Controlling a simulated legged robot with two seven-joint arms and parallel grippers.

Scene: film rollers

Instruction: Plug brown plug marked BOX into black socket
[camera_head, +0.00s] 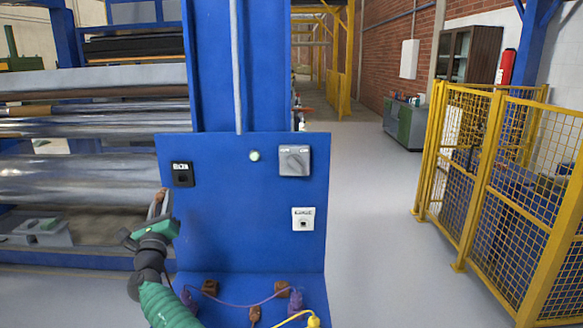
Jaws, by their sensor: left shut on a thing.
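The black socket (182,174) is on the upper left of the blue panel, with a light label above its dark opening. My left gripper (159,203) is at the panel's left edge, below and left of the black socket and apart from it in the picture. It is shut on a small brown thing that looks like the brown plug (161,194). The plug is mostly hidden by the fingers, and no BOX marking can be read. My right gripper is not in view.
The blue panel (235,235) also bears a white socket (303,219), a grey rotary switch (294,161) and a small pale button (254,156). Its lower ledge holds brown blocks (209,288) and purple and yellow cables. Metal rollers (90,180) stand left; a yellow fence (480,180) stands right.

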